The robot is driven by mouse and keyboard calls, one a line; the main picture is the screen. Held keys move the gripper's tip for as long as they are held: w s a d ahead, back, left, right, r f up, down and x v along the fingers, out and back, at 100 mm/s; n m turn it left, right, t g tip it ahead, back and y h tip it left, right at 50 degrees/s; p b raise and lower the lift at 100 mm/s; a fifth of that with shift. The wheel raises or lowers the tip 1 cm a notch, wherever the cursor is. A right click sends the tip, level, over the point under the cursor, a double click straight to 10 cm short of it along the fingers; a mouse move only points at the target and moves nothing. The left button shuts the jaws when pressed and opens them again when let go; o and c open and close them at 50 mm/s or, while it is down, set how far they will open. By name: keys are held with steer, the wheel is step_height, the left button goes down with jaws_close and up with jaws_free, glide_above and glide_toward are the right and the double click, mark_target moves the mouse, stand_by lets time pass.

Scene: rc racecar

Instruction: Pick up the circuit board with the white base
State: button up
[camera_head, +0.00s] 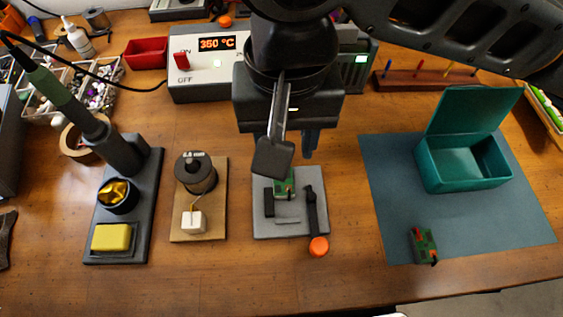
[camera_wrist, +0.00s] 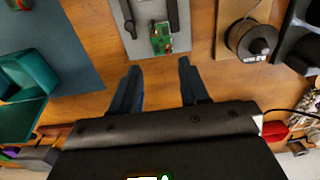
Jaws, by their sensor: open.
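A small green circuit board (camera_head: 285,187) sits at the far end of a grey holder plate (camera_head: 262,229); my gripper partly covers it in the head view. The wrist view shows this board (camera_wrist: 161,38) with red parts, just beyond my fingertips. A second green board with red parts (camera_head: 424,243) lies on the blue mat near its front edge. I cannot make out a white base on either board. My gripper (camera_head: 290,150) is open and empty above the grey plate's far edge. In the wrist view, its two fingers (camera_wrist: 160,66) are spread apart with bare wood between them.
An open teal box (camera_head: 464,178) stands on the blue mat (camera_head: 393,200) at right. The grey plate carries black clamp parts and an orange knob (camera_head: 318,246). A solder spool (camera_head: 195,173) and soldering iron stand (camera_head: 122,160) are at left. A soldering station (camera_head: 205,80) stands behind.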

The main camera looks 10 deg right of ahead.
steer(key=shift+s+a+f, duration=0.1)
steer(key=shift+a+f, duration=0.05)
steer(key=shift+f, duration=3.35)
steer(key=c, duration=0.8)
steer(key=shift+r, duration=0.15)
